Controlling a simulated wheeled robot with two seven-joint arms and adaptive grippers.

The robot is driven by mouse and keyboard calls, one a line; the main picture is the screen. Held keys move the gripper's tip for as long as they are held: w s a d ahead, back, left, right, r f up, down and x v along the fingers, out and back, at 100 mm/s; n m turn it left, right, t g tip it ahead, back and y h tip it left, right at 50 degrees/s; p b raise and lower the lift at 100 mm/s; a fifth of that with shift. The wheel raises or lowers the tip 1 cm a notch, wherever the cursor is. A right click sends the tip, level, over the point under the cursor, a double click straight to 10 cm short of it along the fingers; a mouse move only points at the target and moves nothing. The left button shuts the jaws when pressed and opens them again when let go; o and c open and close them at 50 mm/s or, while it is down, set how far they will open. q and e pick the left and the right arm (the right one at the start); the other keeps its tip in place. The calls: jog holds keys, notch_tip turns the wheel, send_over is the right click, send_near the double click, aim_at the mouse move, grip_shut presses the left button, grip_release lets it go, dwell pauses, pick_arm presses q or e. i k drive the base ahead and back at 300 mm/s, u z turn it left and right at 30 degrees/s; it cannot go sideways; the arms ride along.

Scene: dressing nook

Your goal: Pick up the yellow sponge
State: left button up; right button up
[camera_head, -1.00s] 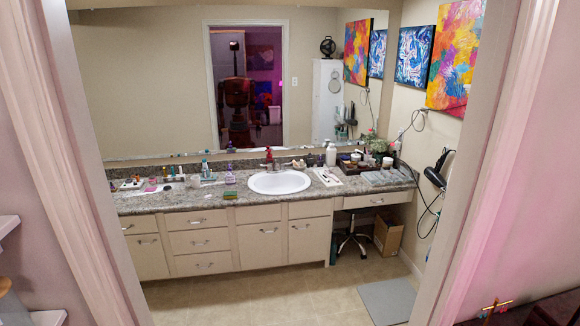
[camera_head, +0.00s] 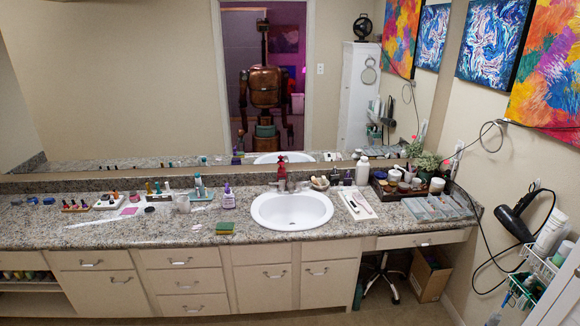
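The yellow sponge (camera_head: 224,228) is a small flat block on the granite counter (camera_head: 120,238), left of the white sink (camera_head: 291,209) and near the counter's front edge. It looks green on top, with yellow along its side. A purple-labelled bottle (camera_head: 228,197) stands just behind it. Neither of my grippers is in the head view; only my reflection shows in the mirror (camera_head: 130,80).
Several small bottles stand along the back left of the counter. A white tray (camera_head: 357,206) lies right of the sink. A hair dryer (camera_head: 517,214) and a wire rack (camera_head: 535,272) hang on the right wall. The counter front left of the sponge is mostly clear.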

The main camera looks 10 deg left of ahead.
aim_at(222, 227)
jog(key=i, duration=2.15)
jog(key=u, duration=0.9)
